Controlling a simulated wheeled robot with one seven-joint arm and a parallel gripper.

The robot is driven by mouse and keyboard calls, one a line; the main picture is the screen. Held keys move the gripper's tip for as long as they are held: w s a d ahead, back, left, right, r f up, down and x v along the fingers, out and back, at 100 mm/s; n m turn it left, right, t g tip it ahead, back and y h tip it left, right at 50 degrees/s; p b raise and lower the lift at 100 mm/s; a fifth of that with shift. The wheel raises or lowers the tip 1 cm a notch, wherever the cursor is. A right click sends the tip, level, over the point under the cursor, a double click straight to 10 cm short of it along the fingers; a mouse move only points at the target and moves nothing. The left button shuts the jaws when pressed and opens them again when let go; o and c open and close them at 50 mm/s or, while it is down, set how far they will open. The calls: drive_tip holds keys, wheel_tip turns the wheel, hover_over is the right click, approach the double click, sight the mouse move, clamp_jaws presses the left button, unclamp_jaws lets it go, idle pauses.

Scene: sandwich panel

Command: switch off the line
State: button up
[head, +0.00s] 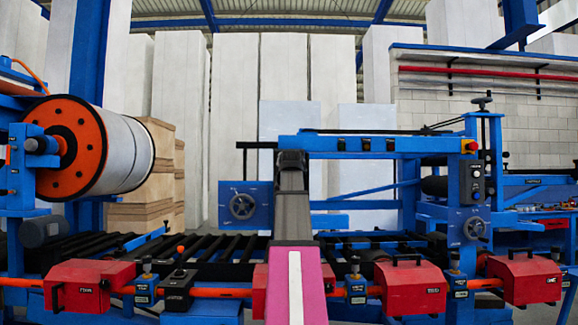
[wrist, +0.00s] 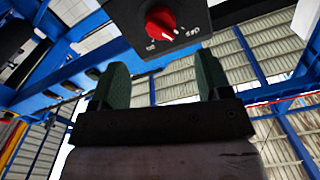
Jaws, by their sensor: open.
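A red rotary knob (wrist: 160,23) sits on a dark switch box (wrist: 195,15) at the top of the wrist view. Small white lettering flanks the knob, too small to read surely; a pale mark shows on the knob. My gripper (wrist: 162,72) is open, its two green fingers apart below the knob and not closed on it. In the head view my arm (head: 291,195) reaches up the middle toward the blue crossbeam (head: 420,145); its end hides what lies behind it, and the red knob cannot be picked out there.
Several small black switch boxes (head: 365,144) sit along the crossbeam. Rollers (head: 215,247) and red housings (head: 410,287) lie below. A large orange-ended roll (head: 68,147) stands left.

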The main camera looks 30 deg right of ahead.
drive_tip(key=x, duration=0.9)
drive_tip(key=shift+d, duration=0.1)
